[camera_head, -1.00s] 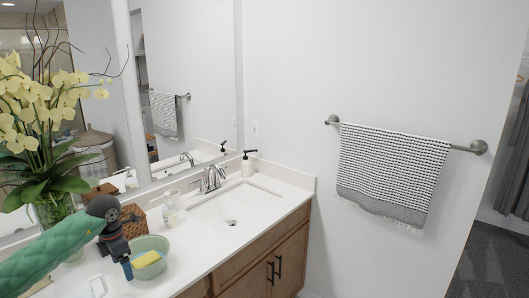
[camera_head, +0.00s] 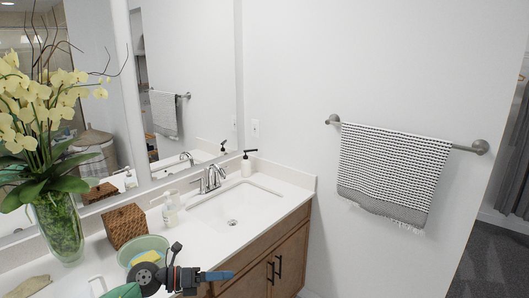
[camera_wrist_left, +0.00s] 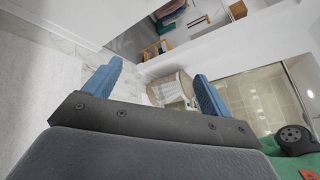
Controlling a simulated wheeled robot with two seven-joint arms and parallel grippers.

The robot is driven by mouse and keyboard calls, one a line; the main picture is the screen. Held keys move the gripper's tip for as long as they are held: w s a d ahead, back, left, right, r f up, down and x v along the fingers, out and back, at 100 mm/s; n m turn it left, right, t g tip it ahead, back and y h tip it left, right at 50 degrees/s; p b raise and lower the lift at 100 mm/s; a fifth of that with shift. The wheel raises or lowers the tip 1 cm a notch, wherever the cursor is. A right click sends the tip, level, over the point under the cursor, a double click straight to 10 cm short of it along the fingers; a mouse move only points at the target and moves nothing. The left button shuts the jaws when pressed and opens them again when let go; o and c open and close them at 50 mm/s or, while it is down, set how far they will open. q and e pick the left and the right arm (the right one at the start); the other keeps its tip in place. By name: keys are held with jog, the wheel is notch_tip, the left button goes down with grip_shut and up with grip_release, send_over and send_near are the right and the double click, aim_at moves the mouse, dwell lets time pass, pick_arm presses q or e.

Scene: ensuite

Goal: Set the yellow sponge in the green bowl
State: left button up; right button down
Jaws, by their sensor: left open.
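The green bowl (camera_head: 148,241) stands on the white counter, left of the sink, with its lower part hidden behind my left arm. The yellow sponge (camera_head: 150,256) shows inside the bowl's outline, partly covered by my left wrist; how it rests in there is hidden. My left gripper (camera_head: 228,276) is in front and to the right of the bowl, over the counter's front edge, pointing right. In the left wrist view its two blue fingers (camera_wrist_left: 158,75) are apart with nothing between them. My right gripper is not in view.
A woven box (camera_head: 125,225) and a glass vase (camera_head: 58,225) with yellow orchids stand behind and left of the bowl. A soap bottle (camera_head: 170,211) stands between box and sink (camera_head: 233,206). A patterned towel (camera_head: 387,175) hangs on the wall bar.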

pick_arm(q)
notch_tip(320, 180, up, 5)
jog(key=s+a+n+t+y, duration=0.1)
jog(key=n+t, duration=1.2)
jog(key=n, duration=0.2)
jog(key=s+a+f+n+y, duration=0.5)
jog(key=a+f+n+y, duration=0.45)
jog(key=n+y, duration=0.6)
jog(key=s+f+n+g+h, duration=0.1)
jog(key=s+f+n+g, duration=0.2)
jog(key=s+f+g, duration=0.45)
jog(key=s+d+f+n+g, duration=0.1)
jog(key=s+f+n+g, duration=0.2)
jog(key=s, duration=0.7)
jog(key=s+f+n+g+h, duration=0.1)
jog(key=s+f+n+g, duration=0.2)
jog(key=s+f, duration=0.5)
notch_tip(320, 180, down, 25)
jog(key=w+d+g+b, duration=0.1)
jog(key=d, duration=0.1)
jog(key=s+f, duration=0.4)
jog(key=f, duration=0.8)
jog(key=s+f+g+b, duration=0.1)
jog(key=s+f, duration=0.3)
jog(key=f, duration=0.8)
jog(key=shift+s+d+f, duration=0.15)
jog(key=shift+f, duration=0.05)
